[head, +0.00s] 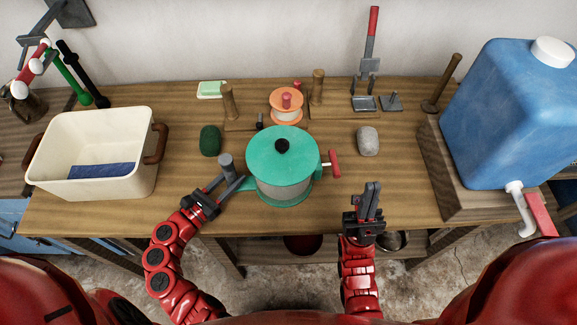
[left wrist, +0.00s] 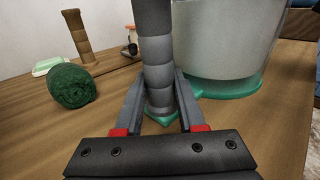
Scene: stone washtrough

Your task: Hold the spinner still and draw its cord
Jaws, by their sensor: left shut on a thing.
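The spinner (head: 281,183) is a clear drum with a teal lid, a black knob and a teal base, standing upright at the table's front middle. A grey ribbed post (head: 226,166) rises from the base's left arm; it also shows in the left wrist view (left wrist: 155,50). My left gripper (head: 229,180) is shut around this post, one finger on each side. The cord's red handle (head: 335,164) sits against the spinner's right side; no drawn length of cord shows. My right gripper (head: 369,190) is right of the spinner and below the red handle, touching neither. Its finger gap is unclear.
A dark green lump (head: 210,140) lies left of the spinner, a grey stone (head: 368,141) to the right. An orange spool-like item (head: 287,104) and wooden posts stand behind. A cream tub (head: 90,187) is left, a blue water container (head: 505,115) right.

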